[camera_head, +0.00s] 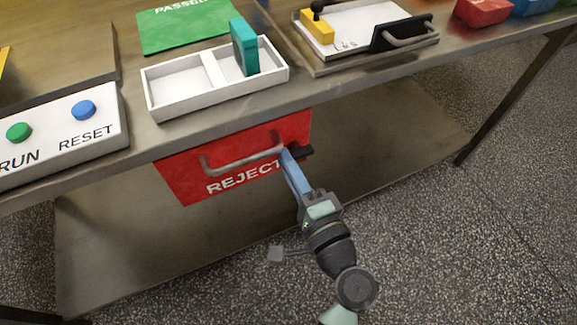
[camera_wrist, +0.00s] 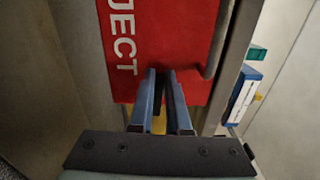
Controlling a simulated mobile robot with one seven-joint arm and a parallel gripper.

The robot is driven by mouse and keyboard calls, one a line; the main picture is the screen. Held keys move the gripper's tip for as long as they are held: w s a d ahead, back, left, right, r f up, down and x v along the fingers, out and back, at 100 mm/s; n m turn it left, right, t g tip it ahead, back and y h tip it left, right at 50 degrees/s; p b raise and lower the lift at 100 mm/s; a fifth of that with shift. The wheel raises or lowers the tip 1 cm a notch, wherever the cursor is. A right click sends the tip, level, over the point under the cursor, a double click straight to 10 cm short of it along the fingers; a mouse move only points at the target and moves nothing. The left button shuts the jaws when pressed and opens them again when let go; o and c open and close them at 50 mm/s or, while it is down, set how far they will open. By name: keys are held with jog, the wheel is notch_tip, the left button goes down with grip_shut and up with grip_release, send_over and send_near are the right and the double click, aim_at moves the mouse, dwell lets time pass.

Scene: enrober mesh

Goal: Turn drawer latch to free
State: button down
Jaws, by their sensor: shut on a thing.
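The red drawer (camera_head: 180,178) marked REJECT hangs under the table edge, with a grey bar handle (camera_head: 238,160) across its front. The drawer front also fills the upper middle of the wrist view (camera_wrist: 180,40). A small dark latch (camera_head: 304,152) sits at the drawer's right side, beside the handle's right end. My gripper (camera_head: 287,156) reaches up to it from below, its blue fingers close together and shut on the latch. In the wrist view the fingertips (camera_wrist: 160,75) lie against the drawer front and largely hide the latch, so its exact angle cannot be told.
A lower shelf (camera_head: 120,250) lies beneath. The floor at right is clear.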

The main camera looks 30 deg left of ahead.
jog(key=shift+f+n, duration=0.1)
jog(key=shift+n, duration=0.3)
jog(key=c, duration=0.9)
grip_release()
jog(key=v, duration=1.3)
jog(key=shift+p, duration=0.35)
jog(key=shift+w, duration=0.1)
